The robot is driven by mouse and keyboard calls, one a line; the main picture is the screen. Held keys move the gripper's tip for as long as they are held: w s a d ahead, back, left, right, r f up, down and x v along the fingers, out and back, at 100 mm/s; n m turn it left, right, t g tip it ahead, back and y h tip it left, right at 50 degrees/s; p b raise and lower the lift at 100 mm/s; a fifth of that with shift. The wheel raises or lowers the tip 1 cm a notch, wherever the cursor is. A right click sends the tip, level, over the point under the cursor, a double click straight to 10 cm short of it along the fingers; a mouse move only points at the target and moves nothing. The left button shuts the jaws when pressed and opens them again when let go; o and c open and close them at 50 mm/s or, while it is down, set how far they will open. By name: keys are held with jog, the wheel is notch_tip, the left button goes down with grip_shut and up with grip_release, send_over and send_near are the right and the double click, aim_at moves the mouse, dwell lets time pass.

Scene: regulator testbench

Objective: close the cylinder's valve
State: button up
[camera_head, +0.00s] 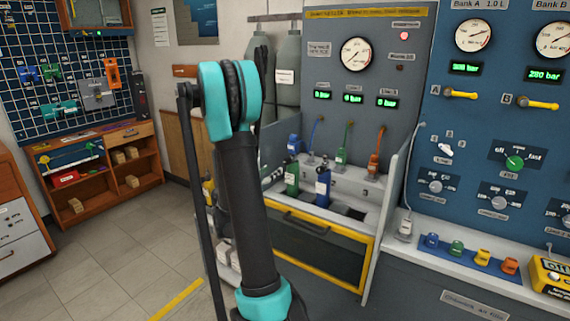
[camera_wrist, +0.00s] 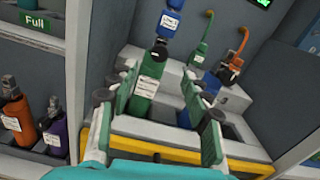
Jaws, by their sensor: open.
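A green cylinder (camera_wrist: 147,92) with a white label and a dark valve top (camera_wrist: 158,52) stands in the bench bay in the wrist view. It also shows in the head view (camera_head: 291,180). A blue cylinder (camera_head: 323,188) stands to its right, and in the wrist view it is partly behind my right finger (camera_wrist: 214,82). My gripper (camera_wrist: 158,73) is open, with its fingers at either side of the green cylinder in the picture. I see no contact with the valve, and the depth gap is unclear.
Blue (camera_head: 294,143), green (camera_head: 342,154) and orange (camera_head: 374,161) hose connectors stand behind the cylinders. A grey side wall (camera_head: 388,190) bounds the bay at right. A rack holds orange (camera_wrist: 14,118) and purple (camera_wrist: 54,130) cylinders at left. A yellow-edged drawer (camera_head: 318,248) lies below.

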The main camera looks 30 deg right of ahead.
aim_at(286, 161)
jog(key=x, duration=1)
jog(key=shift+d, duration=0.1)
jog(key=shift+c, duration=0.4)
grip_shut()
